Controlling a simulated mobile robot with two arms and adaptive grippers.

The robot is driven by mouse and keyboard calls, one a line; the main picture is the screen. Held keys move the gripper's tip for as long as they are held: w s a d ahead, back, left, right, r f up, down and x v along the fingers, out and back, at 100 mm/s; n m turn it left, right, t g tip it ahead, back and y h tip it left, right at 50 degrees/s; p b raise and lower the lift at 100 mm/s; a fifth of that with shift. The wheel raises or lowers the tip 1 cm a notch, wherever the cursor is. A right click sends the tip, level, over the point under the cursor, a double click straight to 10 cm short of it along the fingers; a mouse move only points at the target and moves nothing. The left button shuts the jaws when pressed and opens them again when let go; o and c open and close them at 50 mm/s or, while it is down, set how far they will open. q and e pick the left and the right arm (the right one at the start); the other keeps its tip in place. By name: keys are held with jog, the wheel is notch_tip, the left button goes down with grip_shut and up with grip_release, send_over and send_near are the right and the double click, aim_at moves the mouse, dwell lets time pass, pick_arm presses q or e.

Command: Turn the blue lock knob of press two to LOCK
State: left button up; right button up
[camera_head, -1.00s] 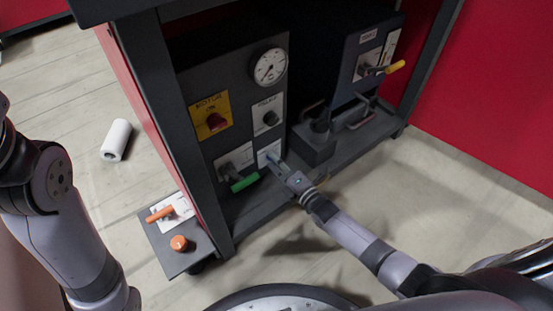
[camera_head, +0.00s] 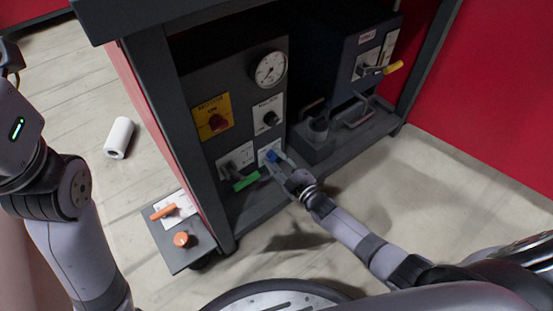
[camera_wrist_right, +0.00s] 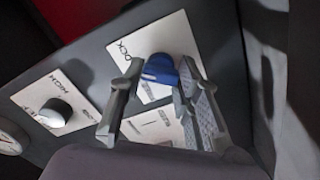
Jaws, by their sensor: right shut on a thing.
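The blue lock knob (camera_head: 271,156) sits on a white label low on the dark front panel (camera_head: 240,95). In the right wrist view the blue knob (camera_wrist_right: 160,68) shows between the fingers, with "LOCK" lettering on the label (camera_wrist_right: 128,48) beside it. My right gripper (camera_head: 275,164) is at the panel, shut on the knob, one finger on each side; it also fills the right wrist view (camera_wrist_right: 160,85). Which mark the knob points at is unclear. My left arm is at the left edge of the head view, its fingers out of frame.
A green handle (camera_head: 246,181) sits just left of my right gripper. A yellow-handled lever (camera_head: 393,68) is on the right unit.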

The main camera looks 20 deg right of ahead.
jog(key=shift+f+m, duration=0.1)
jog(key=shift+m, duration=0.5)
jog(key=o, duration=1.2)
jog(key=v, duration=1.2)
